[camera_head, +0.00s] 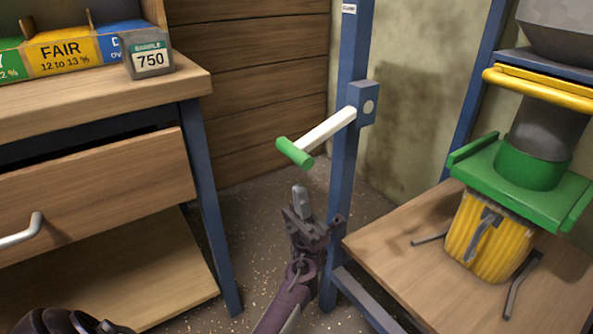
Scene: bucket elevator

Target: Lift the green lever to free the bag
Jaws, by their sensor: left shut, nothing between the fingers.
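The lever (327,131) is a white bar with a green grip (294,153) at its free end. It joins a blue block on a blue upright post (350,60) and slopes down to the left. My left gripper (300,192) is just below the green grip, fingers pointing up. It is shut and empty, with a gap to the grip in the picture; the depth between them is hard to tell. A yellow ribbed bag (478,240) sits under a green collar plate (520,180) at the right. My right gripper is not in view.
A wooden bench (190,84) with a drawer stands at the left, with a sample block (148,55) marked 750 on top. The wooden platform (390,248) under the bag lies to the right of the post. Speckled floor shows between bench and post.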

